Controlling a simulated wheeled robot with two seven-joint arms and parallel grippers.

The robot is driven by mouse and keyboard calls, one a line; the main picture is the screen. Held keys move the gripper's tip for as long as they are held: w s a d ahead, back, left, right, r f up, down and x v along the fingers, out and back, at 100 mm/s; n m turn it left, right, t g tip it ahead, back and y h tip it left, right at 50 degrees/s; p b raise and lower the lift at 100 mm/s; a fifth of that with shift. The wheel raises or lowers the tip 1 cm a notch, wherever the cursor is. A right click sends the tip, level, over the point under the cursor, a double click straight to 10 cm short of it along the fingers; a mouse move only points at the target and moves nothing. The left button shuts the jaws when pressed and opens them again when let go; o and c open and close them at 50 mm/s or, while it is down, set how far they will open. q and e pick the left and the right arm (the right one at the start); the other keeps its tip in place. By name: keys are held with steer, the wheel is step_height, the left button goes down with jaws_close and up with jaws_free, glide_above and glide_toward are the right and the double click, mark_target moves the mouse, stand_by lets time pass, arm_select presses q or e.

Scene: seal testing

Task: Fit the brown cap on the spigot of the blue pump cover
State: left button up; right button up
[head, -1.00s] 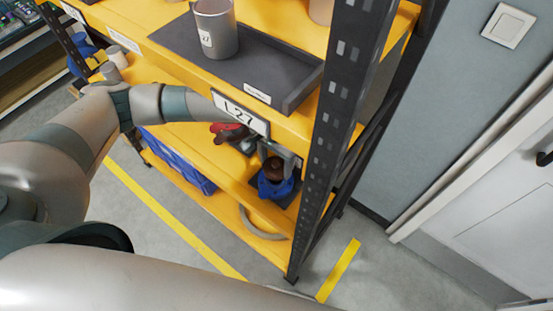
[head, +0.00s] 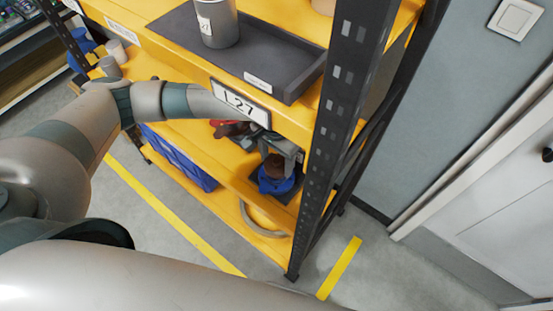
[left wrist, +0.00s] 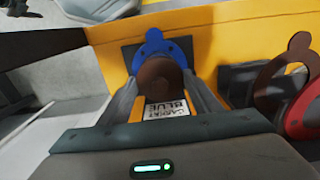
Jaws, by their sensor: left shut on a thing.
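The brown cap (left wrist: 160,81) is between the two fingers of my left gripper (left wrist: 162,90), which is shut on it. In the head view the cap (head: 275,163) shows just above the blue pump cover (head: 277,183), with my left gripper (head: 284,157) partly hidden by the shelf. In the left wrist view the blue pump cover (left wrist: 154,45) stands right behind the cap. The spigot is hidden by the cap, so I cannot tell whether they touch. My right gripper is not in view.
Another brown part (left wrist: 268,85) and a red ring (left wrist: 303,115) lie to the right in the left wrist view. A black rack post (head: 335,130) stands close right. The upper yellow shelf holds a dark tray (head: 285,80) and a grey cup (head: 218,22).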

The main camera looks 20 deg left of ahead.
mark_target(276, 168)
arm_select(q)
steer(key=shift+f+b, duration=0.3)
steer(key=shift+f, duration=0.9)
steer(key=shift+f, duration=0.8)
steer(key=o, duration=1.1)
